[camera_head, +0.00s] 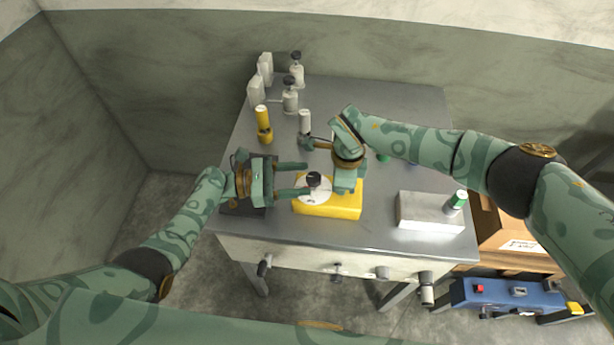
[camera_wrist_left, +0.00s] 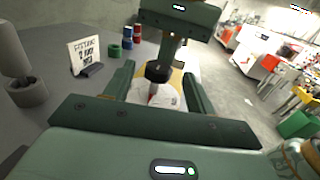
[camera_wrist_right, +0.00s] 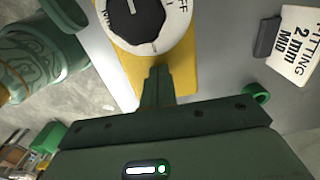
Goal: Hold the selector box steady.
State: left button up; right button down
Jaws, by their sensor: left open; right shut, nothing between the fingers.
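The selector box is a yellow block (camera_head: 342,209) with a white dial plate and a black knob (camera_head: 313,179) on top. It lies on the metal table near its front. My left gripper (camera_head: 294,178) is open at the box's left, its fingers pointing towards it. In the left wrist view the knob (camera_wrist_left: 158,72) shows between the two fingers; whether they touch the box is unclear. My right gripper (camera_wrist_right: 158,70) is shut and empty, its tips over the yellow body beside the dial plate (camera_wrist_right: 180,42). The dial shows the letters "OFF" in the right wrist view.
A yellow cylinder (camera_head: 263,124) and several grey fittings (camera_head: 290,97) stand at the back left. A lettered card (camera_wrist_right: 296,42) stands near the box. A blue case (camera_head: 505,295) lies lower right.

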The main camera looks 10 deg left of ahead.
aim_at(309, 183)
pick_arm(q)
jog(key=shift+x, duration=1.25)
jog(key=shift+f, duration=0.1)
jog(key=c, duration=1)
jog(key=shift+o, duration=0.2)
jog(key=shift+s+t, duration=0.15)
jog(key=shift+t, duration=0.15)
jog(key=shift+s+d+n+t+y, duration=0.1)
jog(key=shift+n+t+y, duration=0.2)
jog(key=shift+n+t, duration=0.45)
jog(key=shift+s+d+n+t+y, duration=0.1)
jog(key=shift+n+t+y, duration=0.95)
jog(key=shift+t, duration=0.5)
jog(key=shift+s+d+n+t+y, duration=0.15)
jog(key=shift+n+t+y, duration=0.7)
jog(key=shift+n+t, duration=0.5)
jog(key=shift+t, duration=0.35)
jog(key=o, duration=1)
jog(key=shift+a, duration=0.15)
jog(key=shift+c, duration=0.2)
